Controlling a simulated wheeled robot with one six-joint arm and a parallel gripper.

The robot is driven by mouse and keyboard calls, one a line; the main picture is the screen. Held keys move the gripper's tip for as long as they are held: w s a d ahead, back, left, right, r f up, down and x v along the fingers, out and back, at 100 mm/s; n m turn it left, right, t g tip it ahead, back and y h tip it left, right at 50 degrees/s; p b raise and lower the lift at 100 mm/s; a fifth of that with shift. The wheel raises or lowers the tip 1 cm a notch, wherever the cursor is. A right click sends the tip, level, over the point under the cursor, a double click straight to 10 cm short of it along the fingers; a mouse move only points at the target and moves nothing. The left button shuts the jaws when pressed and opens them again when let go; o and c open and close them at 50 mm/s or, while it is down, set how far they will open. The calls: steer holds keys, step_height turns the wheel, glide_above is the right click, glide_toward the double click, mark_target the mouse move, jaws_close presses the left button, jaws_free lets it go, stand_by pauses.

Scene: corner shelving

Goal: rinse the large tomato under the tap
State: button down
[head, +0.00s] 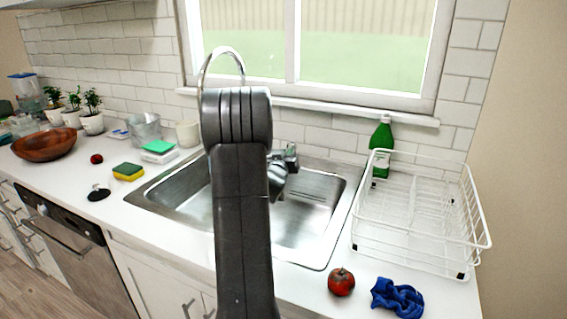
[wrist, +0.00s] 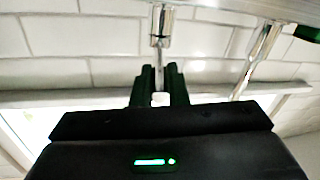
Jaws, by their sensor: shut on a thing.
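A large red tomato (head: 341,282) sits on the counter in front of the sink's right end, apart from my gripper. A smaller red tomato (head: 97,158) lies on the counter at left. The chrome tap spout (head: 224,50) arches behind my arm; part of it is hidden. In the wrist view my gripper (wrist: 160,88) is shut on the tap handle (wrist: 160,35), a slim chrome lever between its dark fingers. In the head view my arm hides most of the gripper and the tap's base. No water flow is visible.
The steel sink (head: 325,185) is partly covered by my arm. A white dish rack (head: 430,215) and green bottle (head: 381,140) stand at right. A blue cloth (head: 397,298) lies beside the large tomato. A yellow-green sponge (head: 128,172) and wooden bowl (head: 45,146) are at left.

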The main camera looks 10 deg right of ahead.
steer(key=shift+d, duration=0.1)
stand_by(0.3)
steer(key=c, duration=1.4)
jaws_free()
steer(key=shift+c, duration=0.2)
steer(key=b+v, duration=0.1)
steer(key=v, duration=1.3)
steer(key=shift+d, duration=0.1)
